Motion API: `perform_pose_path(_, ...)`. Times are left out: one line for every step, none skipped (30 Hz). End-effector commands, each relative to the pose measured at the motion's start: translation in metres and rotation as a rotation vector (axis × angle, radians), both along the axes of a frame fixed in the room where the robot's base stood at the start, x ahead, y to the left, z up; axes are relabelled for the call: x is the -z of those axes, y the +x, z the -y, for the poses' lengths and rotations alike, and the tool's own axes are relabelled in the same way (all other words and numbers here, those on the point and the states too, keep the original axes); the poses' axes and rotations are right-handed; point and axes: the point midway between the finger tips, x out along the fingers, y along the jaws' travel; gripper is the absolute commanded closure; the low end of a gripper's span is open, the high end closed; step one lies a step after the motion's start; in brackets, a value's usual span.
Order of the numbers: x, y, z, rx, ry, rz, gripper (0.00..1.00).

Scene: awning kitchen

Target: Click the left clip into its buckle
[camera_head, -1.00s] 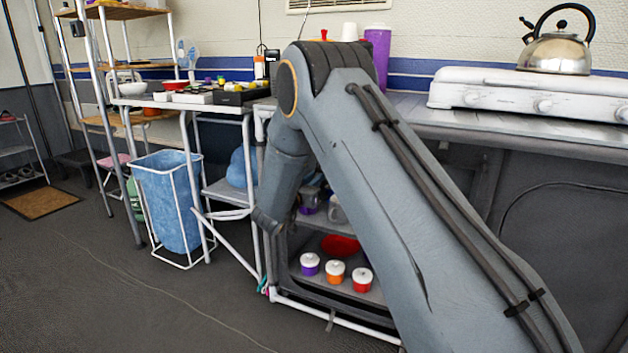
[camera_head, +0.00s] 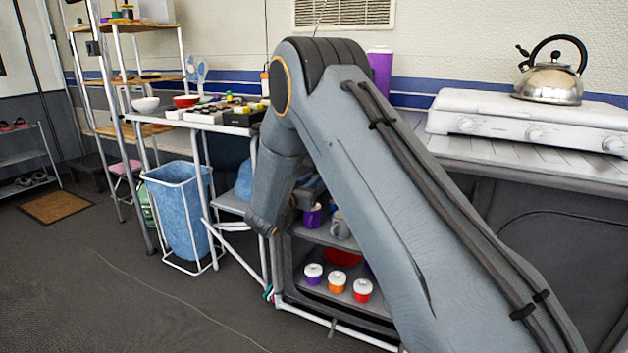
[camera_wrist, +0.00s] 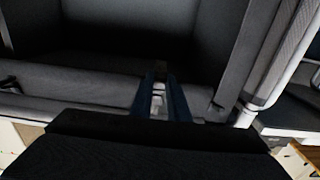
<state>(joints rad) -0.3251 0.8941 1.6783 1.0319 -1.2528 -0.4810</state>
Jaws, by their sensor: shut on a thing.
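My gripper (camera_wrist: 160,82) shows in the wrist view as two dark blue fingers close together. The fingers are in front of a dark, grey-framed compartment (camera_wrist: 150,35). I cannot make out the buckle in either view. In the head view my arm hides my gripper.
The open shelf unit (camera_head: 322,307) holds several small lidded cups (camera_head: 338,281). A blue laundry basket (camera_head: 181,215) stands to its left. The counter right of my arm carries a white stove (camera_head: 520,122) and a kettle (camera_head: 548,80).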

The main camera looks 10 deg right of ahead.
Motion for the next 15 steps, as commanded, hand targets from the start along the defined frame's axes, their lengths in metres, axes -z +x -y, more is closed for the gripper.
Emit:
perform_pose_path(-0.0055,-0.0016,-0.0021,-0.002,-0.001,0.001,1.00)
perform_pose_path(-0.0061,-0.0019,-0.0025,-0.002,-0.001,0.002,1.00)
perform_pose_path(-0.0064,-0.0022,-0.0028,-0.002,-0.001,0.002,1.00)
perform_pose_path(-0.0063,-0.0021,-0.0030,-0.002,-0.001,0.002,1.00)
perform_pose_path(-0.0061,-0.0021,-0.0032,-0.002,-0.001,0.002,1.00)
perform_pose_path(-0.0060,-0.0020,-0.0034,-0.002,-0.001,0.003,1.00)
perform_pose_path(-0.0060,-0.0020,-0.0035,-0.002,-0.001,0.003,1.00)
perform_pose_path(-0.0061,-0.0020,-0.0037,-0.002,-0.002,0.004,1.00)
perform_pose_path(-0.0063,-0.0020,-0.0038,-0.002,-0.002,0.004,1.00)
perform_pose_path(-0.0064,-0.0020,-0.0039,-0.002,-0.002,0.004,1.00)
perform_pose_path(-0.0066,-0.0020,-0.0040,-0.002,-0.002,0.005,1.00)
perform_pose_path(-0.0068,-0.0020,-0.0040,-0.002,-0.002,0.005,0.80)
perform_pose_path(-0.0069,-0.0021,-0.0040,-0.002,-0.002,0.005,0.75)
perform_pose_path(-0.0067,-0.0019,-0.0036,-0.002,-0.002,0.005,0.70)
perform_pose_path(-0.0064,-0.0020,-0.0029,-0.001,-0.002,0.004,0.66)
